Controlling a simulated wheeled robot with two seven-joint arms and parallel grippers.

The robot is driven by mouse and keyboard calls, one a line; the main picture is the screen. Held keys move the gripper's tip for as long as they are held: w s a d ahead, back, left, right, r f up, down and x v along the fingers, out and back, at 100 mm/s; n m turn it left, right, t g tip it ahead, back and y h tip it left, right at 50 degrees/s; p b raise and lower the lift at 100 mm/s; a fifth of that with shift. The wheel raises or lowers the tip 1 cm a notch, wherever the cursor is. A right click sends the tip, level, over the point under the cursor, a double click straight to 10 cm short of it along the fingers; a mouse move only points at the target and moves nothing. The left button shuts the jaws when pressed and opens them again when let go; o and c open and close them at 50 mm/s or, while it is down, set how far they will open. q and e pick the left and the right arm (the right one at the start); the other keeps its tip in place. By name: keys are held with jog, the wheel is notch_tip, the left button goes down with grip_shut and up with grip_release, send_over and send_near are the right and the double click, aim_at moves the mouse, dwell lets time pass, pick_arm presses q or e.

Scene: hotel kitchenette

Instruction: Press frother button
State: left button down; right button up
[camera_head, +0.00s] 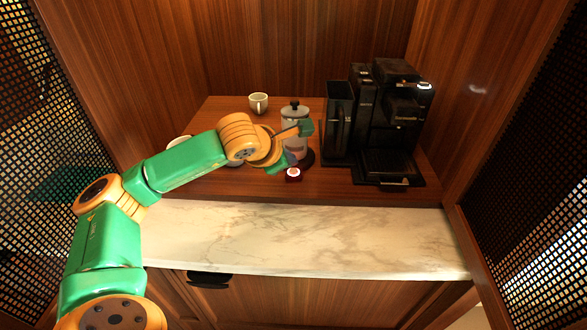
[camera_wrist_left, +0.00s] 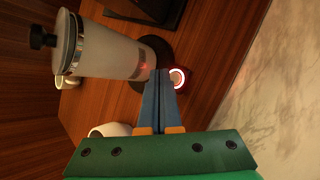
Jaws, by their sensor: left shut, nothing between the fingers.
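The frother (camera_head: 296,118) is a pale jug with a black-knobbed lid on a dark round base, standing on the wooden counter. Its button (camera_head: 293,173) is a small red piece with a lit white ring at the front of the base. In the left wrist view the frother (camera_wrist_left: 108,52) lies sideways and the button (camera_wrist_left: 178,78) glows beside the fingertips. My left gripper (camera_wrist_left: 163,75) is shut and empty, its blue fingertips just beside the button. I cannot tell whether they touch it. In the head view my left gripper (camera_head: 292,158) partly hides the frother's base. My right gripper is not in view.
A black coffee machine (camera_head: 390,120) stands right of the frother. A white cup (camera_head: 258,103) is at the back, and another white cup (camera_head: 180,141) is partly hidden behind my left arm. The marble strip (camera_head: 320,235) in front is clear. Wooden walls and mesh panels flank the counter.

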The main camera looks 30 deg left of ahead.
pick_arm(q)
notch_tip(320, 180, up, 5)
jog(key=p, duration=0.3)
jog(key=shift+r+p, duration=0.1)
jog(key=shift+p, duration=0.3)
dwell(0.5)
